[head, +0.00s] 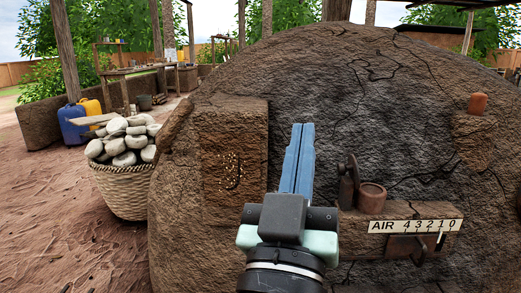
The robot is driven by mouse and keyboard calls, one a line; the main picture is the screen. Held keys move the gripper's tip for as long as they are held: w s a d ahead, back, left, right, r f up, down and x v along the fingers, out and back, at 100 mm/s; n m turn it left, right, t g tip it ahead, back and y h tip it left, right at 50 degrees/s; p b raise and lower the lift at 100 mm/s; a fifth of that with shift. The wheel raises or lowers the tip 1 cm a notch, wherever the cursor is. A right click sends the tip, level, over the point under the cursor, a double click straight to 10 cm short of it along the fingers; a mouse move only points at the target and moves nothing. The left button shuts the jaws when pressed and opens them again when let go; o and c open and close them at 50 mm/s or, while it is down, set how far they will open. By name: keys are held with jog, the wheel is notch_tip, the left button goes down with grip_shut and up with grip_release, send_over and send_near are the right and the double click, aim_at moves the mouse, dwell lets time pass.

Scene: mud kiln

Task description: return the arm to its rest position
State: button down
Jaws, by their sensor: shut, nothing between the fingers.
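My gripper (302,127) shows in the middle of the head view, with its two long blue fingers pressed together and pointing up and away from me. Nothing is between the fingers. They show in front of the face of a domed, cracked mud kiln (330,75). I cannot tell how far the fingertips are from the kiln wall. My wrist and the end of my arm come in from the bottom of the picture and hide part of the kiln's lower front.
To the right of my gripper, a small cup (372,198) sits on a ledge beside a dark latch-like piece (348,180). Below is a scale plate marked AIR (415,226). A brown plug (478,103) sits at upper right. A stone-filled basket (122,190) stands left; bare ground lies beyond.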

jog(key=s+a+r+t+y+p, duration=0.25)
jog(key=s+r, duration=0.25)
jog(key=r, duration=0.5)
jog(key=s+a+r+t+y+p, duration=0.2)
jog(key=s+r+y, duration=0.15)
jog(key=r, duration=0.65)
notch_tip(320, 180, up, 36)
jog(key=p, duration=3.7)
jog(key=shift+n+h, duration=0.3)
jog(key=shift+n, duration=0.1)
jog(key=shift+w+g, duration=0.1)
jog(key=shift+g, duration=0.15)
